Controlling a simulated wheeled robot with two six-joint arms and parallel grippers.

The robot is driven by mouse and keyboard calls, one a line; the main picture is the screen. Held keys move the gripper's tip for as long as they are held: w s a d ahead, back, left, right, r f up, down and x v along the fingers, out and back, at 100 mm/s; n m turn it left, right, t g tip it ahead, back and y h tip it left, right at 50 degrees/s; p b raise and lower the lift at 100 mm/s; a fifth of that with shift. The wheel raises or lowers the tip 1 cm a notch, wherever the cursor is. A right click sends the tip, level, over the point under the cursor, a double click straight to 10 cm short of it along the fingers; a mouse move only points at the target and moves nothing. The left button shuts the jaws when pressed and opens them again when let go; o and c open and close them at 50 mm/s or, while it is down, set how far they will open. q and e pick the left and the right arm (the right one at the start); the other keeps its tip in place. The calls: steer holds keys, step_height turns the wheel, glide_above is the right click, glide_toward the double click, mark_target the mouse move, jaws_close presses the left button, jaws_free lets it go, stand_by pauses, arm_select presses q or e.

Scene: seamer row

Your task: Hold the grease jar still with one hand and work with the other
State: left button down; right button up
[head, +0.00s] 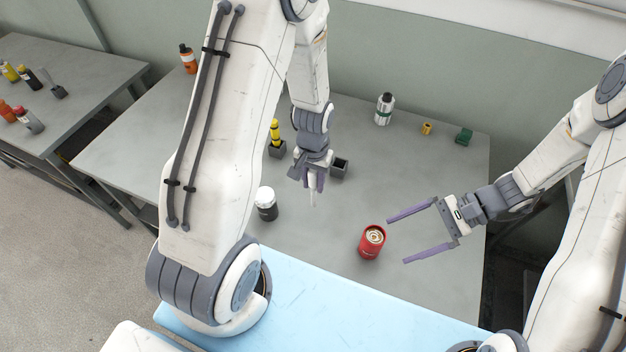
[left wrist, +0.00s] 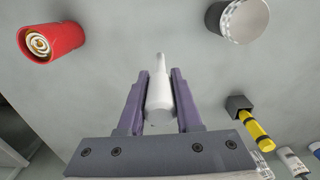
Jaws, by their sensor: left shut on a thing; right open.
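A red jar (head: 371,246) stands upright on the grey table, open at the top with a pale swirl inside; I take it for the grease jar. It also shows at the upper left in the left wrist view (left wrist: 52,40). My right gripper (head: 397,240) is open and empty, its fingertips just right of the jar and apart from it. My left gripper (head: 314,182) is shut on a white narrow-tipped tool (left wrist: 160,95), held tip outward, up and left of the jar. The tool's rear end is partly hidden between the fingers.
A dark jar with a white lid (head: 266,203) stands left of the red jar. A light blue surface (head: 330,305) lies in front.

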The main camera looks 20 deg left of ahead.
mark_target(375, 247)
arm_select(q)
steer(key=shift+f+b, duration=0.55)
steer(key=shift+f, duration=0.15)
arm_select(e)
steer(key=w+d+f+m+t+y, duration=0.1)
steer(key=f+m+t, duration=0.1)
steer(key=f+m, duration=0.1)
steer(key=d+f+m+t+y, duration=0.2)
steer(key=f+m, duration=0.1)
steer(key=f, duration=0.2)
steer(key=w+d+f+m+t+y, duration=0.1)
steer(key=f+m+y, duration=0.1)
steer(key=f, duration=0.3)
steer(key=shift+w+d+m+t, duration=0.25)
steer(key=shift+w+m+t, duration=0.15)
steer(key=shift+m, duration=0.2)
steer(key=shift+a+f, duration=0.25)
steer(key=shift+a, duration=0.15)
arm_select(q)
steer(key=shift+f+b, duration=0.55)
steer(key=shift+b, duration=0.05)
arm_select(e)
steer(key=x, duration=0.9)
steer(key=c, duration=0.9)
steer(key=shift+c, duration=0.2)
